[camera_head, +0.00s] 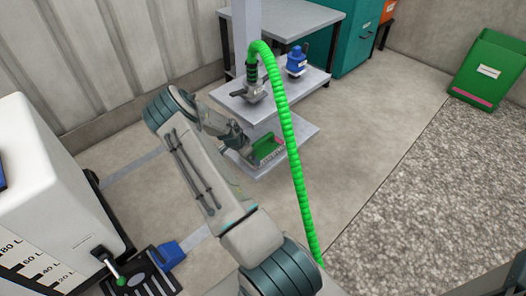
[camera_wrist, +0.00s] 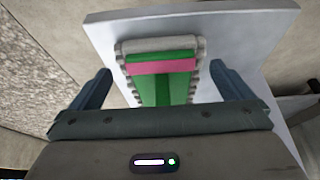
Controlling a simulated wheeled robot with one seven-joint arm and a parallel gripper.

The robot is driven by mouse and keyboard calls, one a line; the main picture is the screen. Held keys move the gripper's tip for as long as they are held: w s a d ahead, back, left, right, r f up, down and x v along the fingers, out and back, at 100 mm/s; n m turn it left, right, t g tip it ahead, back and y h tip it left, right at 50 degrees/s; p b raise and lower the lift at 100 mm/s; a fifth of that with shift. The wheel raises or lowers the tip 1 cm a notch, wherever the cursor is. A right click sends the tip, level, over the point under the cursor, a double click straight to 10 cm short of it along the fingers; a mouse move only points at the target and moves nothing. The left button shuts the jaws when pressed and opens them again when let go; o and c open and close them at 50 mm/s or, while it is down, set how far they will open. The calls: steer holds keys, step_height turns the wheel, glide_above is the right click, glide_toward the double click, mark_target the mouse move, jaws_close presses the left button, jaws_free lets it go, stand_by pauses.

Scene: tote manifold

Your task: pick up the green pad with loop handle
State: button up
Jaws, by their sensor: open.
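The green pad (camera_wrist: 162,85) with a pink band lies on a grey ridged-edged piece on the light grey lower shelf. In the wrist view it sits between the two blue-grey fingers of my gripper (camera_wrist: 160,72), with space on both sides. The fingers are apart and hold nothing. In the head view the green pad (camera_head: 266,150) shows on the lower shelf, just right of my gripper (camera_head: 243,146), partly hidden by the arm. I cannot make out the loop handle clearly.
A green ribbed hose (camera_head: 287,125) hangs from the stand's upper shelf (camera_head: 310,84) and passes right of the pad. A blue device (camera_head: 296,61) stands on that shelf. A green bin (camera_head: 488,68) stands far right. A white tank (camera_head: 50,190) is at left.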

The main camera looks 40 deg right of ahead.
steer(key=b+x, duration=0.1)
steer(key=x, duration=0.2)
steer(key=shift+d+f, duration=0.1)
steer(key=shift+f, duration=0.25)
steer(key=shift+r, duration=0.1)
steer(key=c, duration=1)
